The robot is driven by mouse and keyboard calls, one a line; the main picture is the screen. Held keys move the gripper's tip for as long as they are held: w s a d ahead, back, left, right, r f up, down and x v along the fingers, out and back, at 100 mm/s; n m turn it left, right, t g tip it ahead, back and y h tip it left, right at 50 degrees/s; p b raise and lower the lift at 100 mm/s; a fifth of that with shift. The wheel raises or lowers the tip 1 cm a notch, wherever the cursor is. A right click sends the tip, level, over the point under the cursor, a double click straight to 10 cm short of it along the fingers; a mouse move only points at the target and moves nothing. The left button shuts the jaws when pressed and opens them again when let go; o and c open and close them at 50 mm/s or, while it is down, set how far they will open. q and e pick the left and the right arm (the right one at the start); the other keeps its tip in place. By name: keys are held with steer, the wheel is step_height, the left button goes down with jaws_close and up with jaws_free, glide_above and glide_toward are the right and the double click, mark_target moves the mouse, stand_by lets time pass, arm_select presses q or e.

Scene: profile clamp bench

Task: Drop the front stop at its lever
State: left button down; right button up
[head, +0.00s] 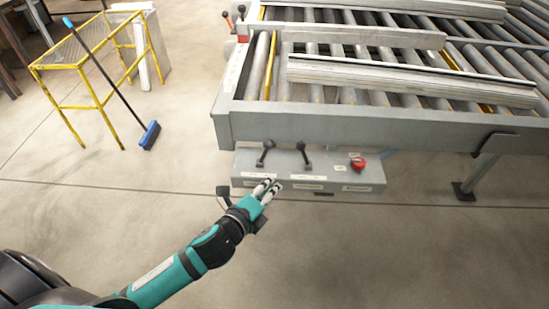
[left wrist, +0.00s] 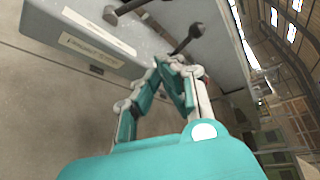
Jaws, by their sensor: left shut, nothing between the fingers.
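A grey control box (head: 345,178) with labels is mounted on the front of the roller bench. Two black levers with ball knobs stand on it, a left lever (head: 265,153) and a right lever (head: 304,156). I cannot read which one works the front stop. My left gripper (head: 270,187) is shut and empty, just in front of the box's left part, below the left lever. In the left wrist view the closed fingertips (left wrist: 172,62) are near a dark lever (left wrist: 187,38); I cannot tell whether they touch it. My right gripper is not in view.
A red knob (head: 357,163) sits at the box's right. Metal profiles (head: 410,80) lie on the rollers behind the bench's front beam (head: 360,128). A yellow frame (head: 60,68) and a blue broom (head: 150,135) stand at the left. The floor in front is clear.

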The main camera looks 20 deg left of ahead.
mark_target(264, 153)
arm_select(q)
steer(key=shift+s+d+r+m, duration=0.1)
steer(key=shift+d+r+m, duration=0.05)
steer(key=shift+r, duration=0.45)
steer(key=shift+s+d+r+m, duration=0.1)
steer(key=shift+d+r+m, duration=0.05)
steer(key=shift+r, duration=0.4)
steer(key=shift+w, duration=0.1)
steer(key=p+x, duration=0.2)
steer(key=x, duration=0.8)
steer(key=shift+w+d+r, duration=0.1)
steer(key=a, duration=0.1)
steer(key=a+r+p, duration=0.1)
steer(key=a, duration=0.1)
steer(key=shift+s+a+r+p, duration=0.1)
steer(key=shift+s+r+p, duration=0.15)
steer(key=shift+p, duration=0.1)
steer(key=shift+s+a+r, duration=0.1)
steer(key=shift+a, duration=0.2)
steer(key=shift+d, duration=0.1)
